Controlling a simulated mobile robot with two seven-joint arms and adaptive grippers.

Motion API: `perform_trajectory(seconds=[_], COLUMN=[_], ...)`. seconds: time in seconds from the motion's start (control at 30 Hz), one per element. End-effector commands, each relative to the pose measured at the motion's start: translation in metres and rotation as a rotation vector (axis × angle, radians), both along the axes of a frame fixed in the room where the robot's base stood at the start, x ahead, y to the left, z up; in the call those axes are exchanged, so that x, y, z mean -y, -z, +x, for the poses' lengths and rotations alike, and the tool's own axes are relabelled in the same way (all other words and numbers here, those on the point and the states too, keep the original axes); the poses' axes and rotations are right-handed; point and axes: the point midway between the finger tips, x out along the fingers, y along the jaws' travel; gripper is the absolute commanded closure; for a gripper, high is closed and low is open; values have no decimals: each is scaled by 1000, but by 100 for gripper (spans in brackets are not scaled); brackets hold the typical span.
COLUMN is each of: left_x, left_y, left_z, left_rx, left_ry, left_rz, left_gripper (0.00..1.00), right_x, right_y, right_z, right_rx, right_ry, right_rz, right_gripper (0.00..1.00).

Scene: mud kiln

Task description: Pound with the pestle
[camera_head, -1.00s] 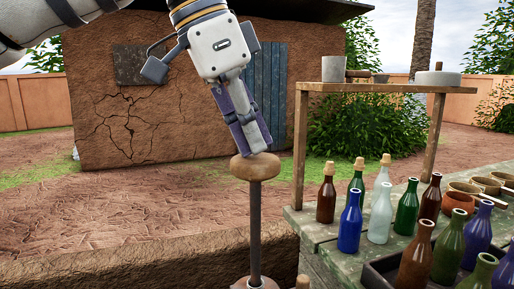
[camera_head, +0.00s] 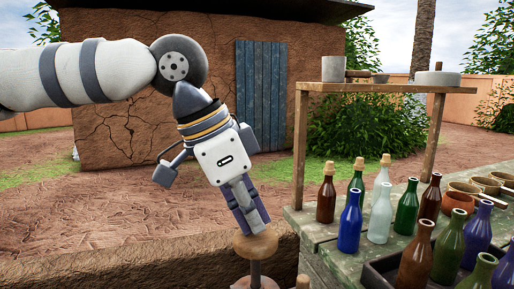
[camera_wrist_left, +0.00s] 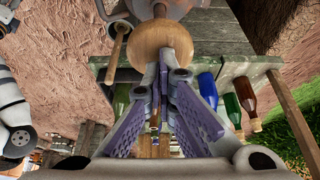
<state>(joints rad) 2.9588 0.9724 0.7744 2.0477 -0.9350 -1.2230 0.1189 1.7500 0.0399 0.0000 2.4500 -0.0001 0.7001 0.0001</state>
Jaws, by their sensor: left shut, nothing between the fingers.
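The pestle has a round wooden knob (camera_head: 256,243) on a dark shaft (camera_head: 256,272). In the head view it stands upright at the bottom centre, and its lower end is out of frame. My left gripper (camera_head: 252,232) is shut with nothing between its fingers. It points down, and its fingertips rest on or just over the knob's top. In the left wrist view the knob (camera_wrist_left: 162,46) lies right at the tips of the closed purple fingers (camera_wrist_left: 163,72). My right gripper is not in view.
A green wooden table (camera_head: 318,240) at the right holds several bottles, some in a dark crate (camera_head: 375,279). A wooden shelf (camera_head: 385,87) with stone vessels rises behind them. A low mud wall (camera_head: 140,268) runs along the front left. The space above the knob's left is free.

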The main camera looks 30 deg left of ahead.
Motion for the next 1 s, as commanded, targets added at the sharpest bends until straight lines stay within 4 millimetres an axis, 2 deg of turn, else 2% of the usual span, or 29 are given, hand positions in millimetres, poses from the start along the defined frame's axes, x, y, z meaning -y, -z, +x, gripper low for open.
perform_trajectory(seconds=[0.33, 0.5, 0.57, 1.0], left_x=[0, 0, 0, 0], left_y=[45, 44, 38, -55], left_z=[-1, 0, 1, 2], left_rx=[-10, -6, -4, -2], left_ry=[0, -1, -3, -3], left_rz=[2, 2, 2, 2], left_gripper=[100, 100, 100, 100], right_x=[0, 0, 0, 0], right_y=[1, 1, 1, 1], right_z=[-1, -1, -1, -1], right_rx=[-2, -2, -3, -3], right_ry=[0, 0, 0, 0], right_rz=[0, 0, 0, 0], right_gripper=[60, 60, 60, 60])
